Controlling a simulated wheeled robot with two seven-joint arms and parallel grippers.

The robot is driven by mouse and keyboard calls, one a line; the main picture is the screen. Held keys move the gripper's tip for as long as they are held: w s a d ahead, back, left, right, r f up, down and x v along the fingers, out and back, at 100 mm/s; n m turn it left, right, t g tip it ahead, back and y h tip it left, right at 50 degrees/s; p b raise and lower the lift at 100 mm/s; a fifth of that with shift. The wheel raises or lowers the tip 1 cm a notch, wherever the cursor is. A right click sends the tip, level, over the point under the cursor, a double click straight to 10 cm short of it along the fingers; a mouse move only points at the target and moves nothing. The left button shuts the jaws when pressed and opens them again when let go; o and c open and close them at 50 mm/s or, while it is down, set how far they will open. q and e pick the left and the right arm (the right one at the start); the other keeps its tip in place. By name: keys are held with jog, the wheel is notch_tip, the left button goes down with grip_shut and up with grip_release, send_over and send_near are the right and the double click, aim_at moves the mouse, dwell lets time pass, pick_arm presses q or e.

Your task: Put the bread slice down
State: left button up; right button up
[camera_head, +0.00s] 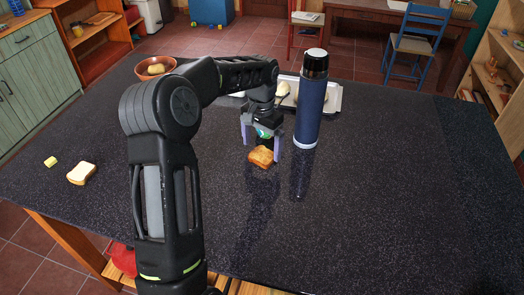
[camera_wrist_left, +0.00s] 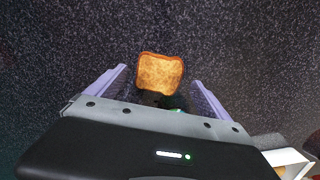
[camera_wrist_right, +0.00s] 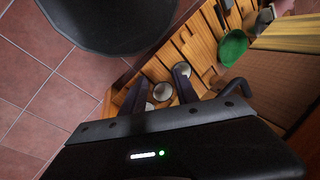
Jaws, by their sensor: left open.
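A toasted bread slice (camera_head: 261,157) lies on the dark speckled table at its middle, below my left gripper (camera_head: 262,143). In the left wrist view the toasted slice (camera_wrist_left: 160,73) sits between and just beyond the fingertips of my left gripper (camera_wrist_left: 160,82), with a gap on each side. My left gripper is open and holds nothing. A paler bread slice (camera_head: 81,174) lies at the table's left. My right gripper (camera_wrist_right: 158,82) shows only in the right wrist view, its fingers apart and empty, over a slatted wooden surface below the table.
A blue bottle (camera_head: 311,105) stands upright close to the right of my left gripper. A white tray (camera_head: 338,97) is behind it. A brown bowl (camera_head: 155,67) sits at the back left, a small yellow piece (camera_head: 50,162) at the left. The table's right side is clear.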

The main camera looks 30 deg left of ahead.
aim_at(262, 155)
pick_arm(q)
notch_tip(262, 155, up, 10)
jog(key=shift+f, duration=0.2)
dwell(0.5)
